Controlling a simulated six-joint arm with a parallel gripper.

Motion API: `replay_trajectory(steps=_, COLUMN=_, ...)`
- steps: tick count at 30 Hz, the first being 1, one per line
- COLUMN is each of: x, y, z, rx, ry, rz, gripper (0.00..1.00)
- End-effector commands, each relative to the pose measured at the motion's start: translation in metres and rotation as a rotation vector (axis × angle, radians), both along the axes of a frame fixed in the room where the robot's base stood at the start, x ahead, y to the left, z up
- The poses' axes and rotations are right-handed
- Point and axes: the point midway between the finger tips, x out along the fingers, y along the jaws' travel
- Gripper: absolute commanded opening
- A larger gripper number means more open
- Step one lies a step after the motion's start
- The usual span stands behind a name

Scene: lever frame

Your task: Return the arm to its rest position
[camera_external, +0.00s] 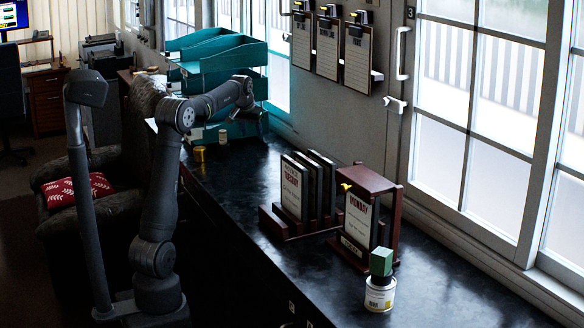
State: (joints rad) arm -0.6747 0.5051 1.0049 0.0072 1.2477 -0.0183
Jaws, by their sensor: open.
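My arm rises at the left and bends toward the back of the dark counter (440,290). My gripper (246,104) is at its far end, small and dark in front of the teal trays. It is open, and I see nothing held in it. It is well apart from the dark red lever frame (394,215) at the right. The frame has a yellow lever (346,187) at its upper left. A board marked MONDAY (358,218) stands upright in the frame.
A dark red rack (274,222) holds several upright boards, left of the frame. A white can (380,294) with a green block (381,262) on top stands in front. Teal trays (215,50) and a small brass cylinder (199,154) are at the back. The front right counter is clear.

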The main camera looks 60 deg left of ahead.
Motion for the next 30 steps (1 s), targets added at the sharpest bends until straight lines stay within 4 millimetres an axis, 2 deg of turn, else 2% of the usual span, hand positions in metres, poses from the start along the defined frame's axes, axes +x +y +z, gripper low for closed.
replay_trajectory(steps=3, x=-0.002, y=-0.015, z=-0.009, rx=0.004, ry=-0.007, rz=-0.09, gripper=0.5)
replay_trajectory(steps=18, x=-0.024, y=0.072, z=-0.061, rx=0.004, ry=-0.006, rz=-0.083, gripper=0.5)
replay_trajectory(steps=24, x=-0.029, y=0.093, z=-0.077, rx=0.004, ry=-0.007, rz=-0.085, gripper=0.5)
replay_trajectory(steps=30, x=-0.031, y=0.099, z=-0.084, rx=0.005, ry=-0.007, rz=-0.087, gripper=0.5)
